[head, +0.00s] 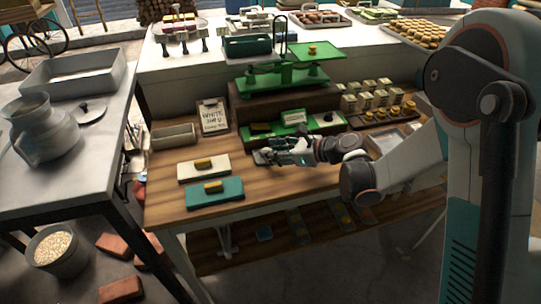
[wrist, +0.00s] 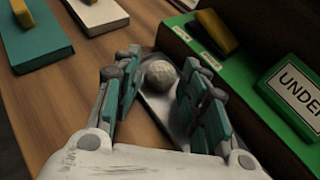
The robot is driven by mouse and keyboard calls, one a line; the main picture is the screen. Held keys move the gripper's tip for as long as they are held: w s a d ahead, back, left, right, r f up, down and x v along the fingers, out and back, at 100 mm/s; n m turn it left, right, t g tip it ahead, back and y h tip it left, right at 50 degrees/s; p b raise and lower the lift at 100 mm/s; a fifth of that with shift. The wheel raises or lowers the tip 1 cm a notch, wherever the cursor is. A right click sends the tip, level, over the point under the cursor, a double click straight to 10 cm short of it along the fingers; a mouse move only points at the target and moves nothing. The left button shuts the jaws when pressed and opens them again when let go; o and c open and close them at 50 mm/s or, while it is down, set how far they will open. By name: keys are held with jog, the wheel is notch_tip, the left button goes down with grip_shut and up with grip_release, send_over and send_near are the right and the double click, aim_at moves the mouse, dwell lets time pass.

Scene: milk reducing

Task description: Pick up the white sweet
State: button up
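The white sweet (wrist: 158,74) is a small, round, pale ball with a rough surface. It rests on a narrow grey metal tray (wrist: 160,118) in the wrist view. My gripper (wrist: 157,86) is open, with its teal-padded fingers on either side of the sweet. A gap shows between the sweet and the left finger; I cannot tell whether the right finger touches it. In the head view my gripper (head: 268,156) is low over the wooden table, in front of the green stand, and the sweet cannot be made out there.
A white board (head: 190,175) and a teal board (head: 230,194), each bearing a yellow block, lie to the left. Several small jars (head: 367,99) stand to the right.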

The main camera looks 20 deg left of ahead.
jog(key=shift+f, duration=0.35)
jog(key=c, duration=0.6)
jog(key=shift+c, duration=0.6)
jog(key=shift+r, duration=0.1)
jog(key=shift+w+a+r, duration=0.1)
jog(key=shift+r, duration=0.15)
jog(key=shift+c, duration=0.3)
notch_tip(320, 180, up, 19)
jog(key=p, duration=0.6)
jog(key=shift+w+r, duration=0.1)
jog(key=shift+r, duration=0.05)
grip_shut()
jog(key=o, duration=1.8)
grip_release()
jog(key=shift+a, duration=0.1)
jog(key=shift+o, duration=0.2)
